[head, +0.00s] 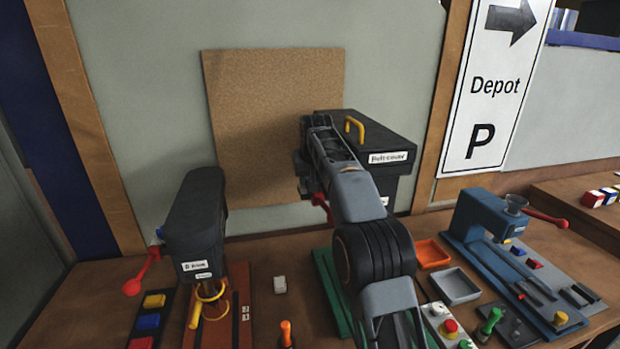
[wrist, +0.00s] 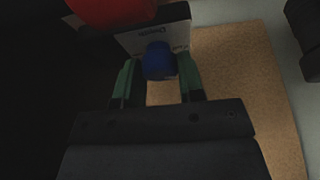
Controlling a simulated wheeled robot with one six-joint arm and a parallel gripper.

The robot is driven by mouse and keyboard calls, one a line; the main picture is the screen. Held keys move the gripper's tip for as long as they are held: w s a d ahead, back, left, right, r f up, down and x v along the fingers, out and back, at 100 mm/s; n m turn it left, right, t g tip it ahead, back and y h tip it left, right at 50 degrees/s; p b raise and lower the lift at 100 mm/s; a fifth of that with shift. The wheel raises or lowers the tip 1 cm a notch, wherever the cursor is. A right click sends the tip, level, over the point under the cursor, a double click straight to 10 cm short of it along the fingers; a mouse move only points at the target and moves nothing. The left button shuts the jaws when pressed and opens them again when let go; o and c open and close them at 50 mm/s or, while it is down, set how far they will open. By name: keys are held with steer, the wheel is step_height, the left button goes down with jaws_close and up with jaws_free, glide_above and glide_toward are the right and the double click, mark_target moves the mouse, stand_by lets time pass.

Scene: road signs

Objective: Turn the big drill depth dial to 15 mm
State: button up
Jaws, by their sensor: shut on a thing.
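The big drill (head: 395,140) stands behind my arm, with a black head marked "Belt cover" and a yellow handle on top. In the wrist view, a blue dial knob (wrist: 158,56) sits in front of a white scale plate (wrist: 130,42). My gripper (wrist: 157,70) is shut on the blue dial knob, one green finger on each side. The plate's lettering is too dark and small to read, and no pointer setting can be made out. In the head view, my arm hides the dial and my gripper.
A red ball-shaped part (wrist: 110,8) is close by in the wrist view. A smaller black machine (head: 195,225) with a red lever stands left. A cork board (head: 260,120) hangs behind.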

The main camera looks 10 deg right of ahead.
steer(key=m+h+p, duration=0.1)
steer(key=m, duration=0.2)
steer(key=shift+a, duration=0.1)
steer(key=shift+w+m+g+h, duration=0.1)
steer(key=shift+m+g+h, duration=0.3)
steer(key=shift+m, duration=0.95)
steer(key=shift+m+g+h, duration=0.1)
steer(key=shift+m+h, duration=0.5)
steer(key=shift+m, duration=0.75)
steer(key=shift+r, duration=0.1)
steer(key=o, duration=0.9)
steer(key=shift+a+r, duration=0.15)
steer(key=shift+r, duration=0.1)
steer(key=shift+v, duration=0.9)
steer(key=s+a+b, duration=0.7)
steer(key=s+a, duration=0.1)
steer(key=s, duration=0.1)
steer(key=shift+a+r, duration=0.2)
steer(key=shift+a, duration=0.1)
